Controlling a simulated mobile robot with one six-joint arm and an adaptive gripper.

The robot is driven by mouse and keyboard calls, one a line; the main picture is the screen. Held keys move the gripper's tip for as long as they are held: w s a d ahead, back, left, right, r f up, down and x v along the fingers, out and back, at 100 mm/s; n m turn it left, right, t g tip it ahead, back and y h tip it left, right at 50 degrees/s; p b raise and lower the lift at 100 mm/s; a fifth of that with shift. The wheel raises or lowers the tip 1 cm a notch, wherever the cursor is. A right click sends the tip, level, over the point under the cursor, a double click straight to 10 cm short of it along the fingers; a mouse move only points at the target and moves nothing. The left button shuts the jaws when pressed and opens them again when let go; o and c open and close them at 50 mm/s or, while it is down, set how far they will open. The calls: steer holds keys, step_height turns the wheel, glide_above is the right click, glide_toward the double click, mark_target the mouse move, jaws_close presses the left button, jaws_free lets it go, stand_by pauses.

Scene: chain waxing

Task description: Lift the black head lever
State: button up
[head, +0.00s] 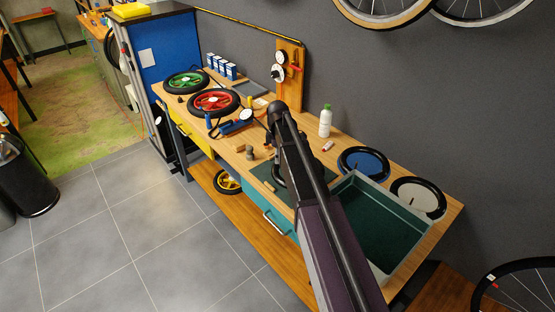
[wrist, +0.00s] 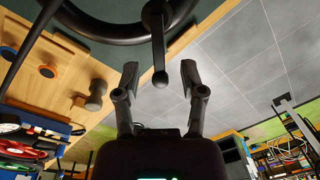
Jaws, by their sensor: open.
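In the wrist view, a black lever (wrist: 158,40) with a round ball end comes down from the top of the picture. It joins a thick black ring-like part (wrist: 100,30) at the upper left. My gripper (wrist: 159,72) is open, with one finger on each side of the lever's ball end. Gaps show between the ball and both fingers, and I cannot tell the exact depth. In the head view my arm covers the gripper and the lever. Part of a black device (head: 277,174) shows there, on a dark green mat (head: 262,168).
The wooden workbench (head: 330,158) holds a green-lined tray (head: 385,215) to the right of my arm and a white bottle (head: 325,121) behind. Red (head: 214,102) and green (head: 186,81) wheels lie at the far left. Small wooden pieces lie beside the mat. The tiled floor in front is clear.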

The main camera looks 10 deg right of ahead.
steer(key=shift+f, duration=0.1)
jaws_close()
